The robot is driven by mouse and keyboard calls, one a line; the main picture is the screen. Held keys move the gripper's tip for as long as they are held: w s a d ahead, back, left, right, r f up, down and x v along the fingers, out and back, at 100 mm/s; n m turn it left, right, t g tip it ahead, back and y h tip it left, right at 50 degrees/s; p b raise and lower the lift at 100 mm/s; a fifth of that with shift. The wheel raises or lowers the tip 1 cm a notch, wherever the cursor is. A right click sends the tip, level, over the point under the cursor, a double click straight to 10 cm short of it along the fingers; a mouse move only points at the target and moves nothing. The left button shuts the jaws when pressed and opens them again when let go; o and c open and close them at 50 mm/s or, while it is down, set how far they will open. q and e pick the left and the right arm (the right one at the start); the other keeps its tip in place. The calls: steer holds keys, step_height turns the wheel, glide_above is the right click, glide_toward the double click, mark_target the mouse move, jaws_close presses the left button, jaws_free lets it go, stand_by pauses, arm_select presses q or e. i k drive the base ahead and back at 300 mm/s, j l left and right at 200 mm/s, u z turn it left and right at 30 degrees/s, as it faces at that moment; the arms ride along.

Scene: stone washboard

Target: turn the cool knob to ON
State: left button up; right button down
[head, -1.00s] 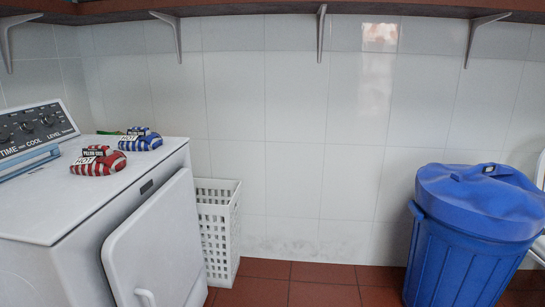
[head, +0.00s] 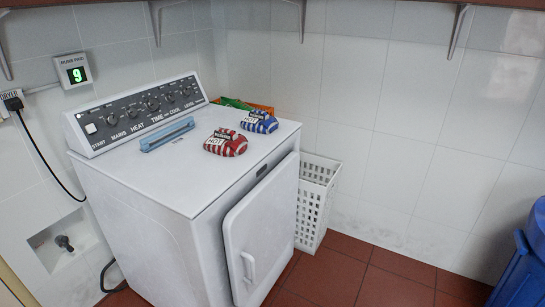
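The cool knob (head: 170,96) is a small dark knob on the sloping black control panel (head: 120,117) at the back of the white dryer (head: 160,185). The label COOL is printed below it, to the right of the TIME label. Its exact setting is too small to read. Neither of my grippers shows in the head view.
A red striped bag (head: 226,143) and a blue striped bag (head: 259,121) lie on the dryer top beside a blue bar (head: 167,134). The dryer door (head: 262,225) stands ajar. A white basket (head: 314,203) and a blue bin (head: 522,265) stand to the right.

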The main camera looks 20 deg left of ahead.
mark_target(169, 98)
steer(key=u, duration=1.25)
